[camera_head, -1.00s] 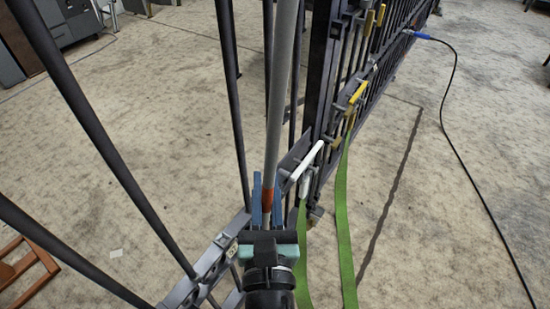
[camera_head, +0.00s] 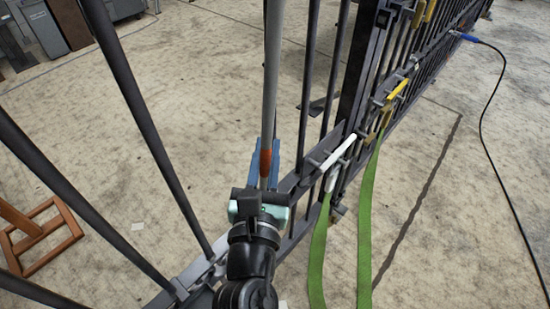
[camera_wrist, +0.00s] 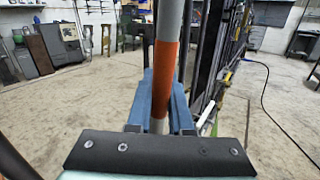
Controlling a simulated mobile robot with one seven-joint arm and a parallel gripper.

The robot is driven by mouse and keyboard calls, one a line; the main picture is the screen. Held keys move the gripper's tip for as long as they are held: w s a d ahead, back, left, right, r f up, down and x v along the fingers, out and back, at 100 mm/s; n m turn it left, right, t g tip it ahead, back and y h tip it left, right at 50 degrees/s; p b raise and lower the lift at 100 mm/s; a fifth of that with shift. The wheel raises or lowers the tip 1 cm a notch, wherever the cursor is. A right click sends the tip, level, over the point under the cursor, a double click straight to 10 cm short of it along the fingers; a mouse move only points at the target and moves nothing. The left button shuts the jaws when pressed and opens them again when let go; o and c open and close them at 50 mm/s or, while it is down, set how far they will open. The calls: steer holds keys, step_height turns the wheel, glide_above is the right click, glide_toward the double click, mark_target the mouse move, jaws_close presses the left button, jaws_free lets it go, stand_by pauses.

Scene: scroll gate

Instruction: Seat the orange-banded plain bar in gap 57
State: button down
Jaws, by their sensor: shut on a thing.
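The plain grey bar (camera_head: 271,80) stands close to upright in the head view, with its orange band (camera_head: 265,163) just above my gripper (camera_head: 262,190). My gripper is shut on the bar. In the wrist view the bar's orange band (camera_wrist: 165,66) shows between the blue fingers (camera_wrist: 160,105). The bar's lower end is hidden behind my gripper. The gate's lower rail (camera_head: 300,180) runs behind and beside my gripper, with dark upright bars along it. I cannot read any gap number, so gap 57 cannot be told apart.
Dark gate bars (camera_head: 150,130) rise at the left. A white-handled clamp (camera_head: 338,152), a yellow clamp (camera_head: 396,90) and green straps (camera_head: 365,220) are at the right. A wooden frame (camera_head: 45,235) lies left. A black cable (camera_head: 495,140) crosses the open floor at far right.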

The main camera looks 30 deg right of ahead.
steer(key=w+a, duration=0.2)
steer(key=w, duration=0.3)
steer(key=shift+w+b, duration=0.35)
steer(key=shift+b, duration=0.1)
steer(key=shift+a, duration=0.1)
steer(key=shift+s+p, duration=0.1)
steer(key=shift+p, duration=0.25)
stand_by(0.8)
steer(key=shift+f+b, duration=0.7)
steer(key=shift+f, duration=0.35)
stand_by(0.9)
steer(key=shift+w+a+f+n+p, duration=0.15)
steer(key=shift+w+a+p, duration=0.15)
steer(key=shift+w+p, duration=0.35)
steer(key=shift+w+a+n+p, duration=0.15)
steer(key=shift+w+a+p, duration=0.1)
steer(key=shift+w+p, duration=0.4)
stand_by(1.0)
steer(key=c, duration=0.7)
jaws_free()
steer(key=shift+c, duration=0.2)
